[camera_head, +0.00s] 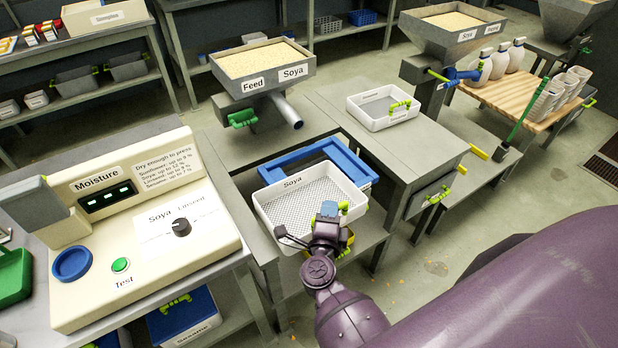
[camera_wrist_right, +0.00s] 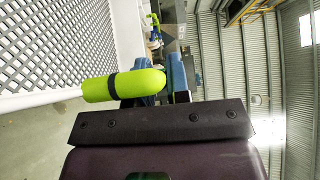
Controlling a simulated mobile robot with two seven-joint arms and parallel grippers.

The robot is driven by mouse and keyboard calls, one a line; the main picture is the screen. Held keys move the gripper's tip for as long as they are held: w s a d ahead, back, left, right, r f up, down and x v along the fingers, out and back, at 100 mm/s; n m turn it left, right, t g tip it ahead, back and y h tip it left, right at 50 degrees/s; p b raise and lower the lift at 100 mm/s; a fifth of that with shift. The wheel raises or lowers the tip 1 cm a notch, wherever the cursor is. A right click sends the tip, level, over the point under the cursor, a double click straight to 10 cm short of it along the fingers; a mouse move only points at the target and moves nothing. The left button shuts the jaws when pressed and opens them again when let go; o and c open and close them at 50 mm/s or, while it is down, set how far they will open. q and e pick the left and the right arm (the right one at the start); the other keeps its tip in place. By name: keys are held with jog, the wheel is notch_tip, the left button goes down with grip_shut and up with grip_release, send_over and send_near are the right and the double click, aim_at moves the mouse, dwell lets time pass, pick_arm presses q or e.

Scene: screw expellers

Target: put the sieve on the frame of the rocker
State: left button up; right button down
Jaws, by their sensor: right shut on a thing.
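The sieve (camera_head: 302,198) is a white tray with a mesh floor, a "Soya" label and yellow-green handles. It lies over the near part of the blue frame of the rocker (camera_head: 340,153); whether it touches the frame I cannot tell. My right gripper (camera_head: 329,213) is shut on the sieve's near handle. In the right wrist view, the sieve's mesh (camera_wrist_right: 50,45) fills the upper left. The yellow-green handle (camera_wrist_right: 105,86) runs to the fingers of my right gripper (camera_wrist_right: 155,85). My left gripper is not in view.
A Soya feed hopper (camera_head: 262,70) with a spout stands behind the rocker. A white tray (camera_head: 384,108) sits on the grey bench to the right. The moisture tester (camera_head: 150,230) stands on the left bench. White jugs and stacked cups stand on a wooden table (camera_head: 520,98).

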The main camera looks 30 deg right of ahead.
jog(key=shift+a, duration=0.2)
jog(key=shift+w, duration=0.1)
jog(key=b+x, duration=0.3)
jog(key=x, duration=1.3)
jog(key=shift+w+d+f, duration=0.15)
jog(key=shift+w+d, duration=0.4)
jog(key=shift+w, duration=0.05)
notch_tip(320, 180, down, 3)
jog(key=b, duration=0.3)
jog(key=shift+f, duration=0.1)
jog(key=shift+f+b, duration=0.25)
jog(key=shift+b, duration=0.1)
jog(key=shift+r, duration=0.25)
jog(key=shift+f, duration=0.15)
